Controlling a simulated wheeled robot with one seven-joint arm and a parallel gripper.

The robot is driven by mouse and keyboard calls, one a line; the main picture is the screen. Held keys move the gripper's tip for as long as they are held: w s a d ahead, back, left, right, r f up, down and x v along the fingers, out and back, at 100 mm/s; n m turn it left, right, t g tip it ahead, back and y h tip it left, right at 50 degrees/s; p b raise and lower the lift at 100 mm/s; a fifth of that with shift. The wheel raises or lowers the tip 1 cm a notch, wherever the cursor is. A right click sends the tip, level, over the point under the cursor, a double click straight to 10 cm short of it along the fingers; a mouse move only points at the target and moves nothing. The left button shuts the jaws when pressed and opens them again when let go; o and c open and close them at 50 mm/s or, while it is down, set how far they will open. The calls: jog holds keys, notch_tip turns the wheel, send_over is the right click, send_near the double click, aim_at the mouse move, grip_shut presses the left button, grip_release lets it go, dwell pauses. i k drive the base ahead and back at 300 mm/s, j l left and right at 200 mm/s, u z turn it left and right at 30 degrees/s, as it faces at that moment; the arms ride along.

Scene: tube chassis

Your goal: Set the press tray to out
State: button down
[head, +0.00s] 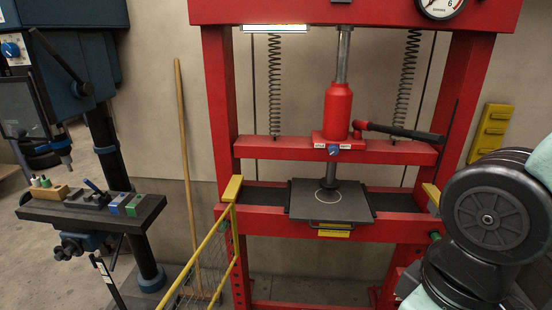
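The press tray (358,207) is a dark square plate with a pale circle marked on it. It lies on the red lower beam of the press, under the ram, and its front edge overlaps the beam's front face. A yellow strip (335,233) shows below the tray's front edge; I cannot tell if it is a handle or a label. The press ram (331,184) comes down over the rear part of the tray; I cannot tell if it touches. My gripper is not in view; only my arm links show at the lower right.
The red press frame (222,100) stands against the wall, with a lever (400,131) on its jack. A yellow mesh guard (205,262) stands open at the left front. A drill press table (92,209) with small items is farther left. A wooden pole (187,160) leans between.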

aim_at(347, 205)
jog(key=i+j, duration=0.1)
jog(key=j, duration=2.2)
jog(key=i+z, duration=0.05)
jog(key=i, duration=0.05)
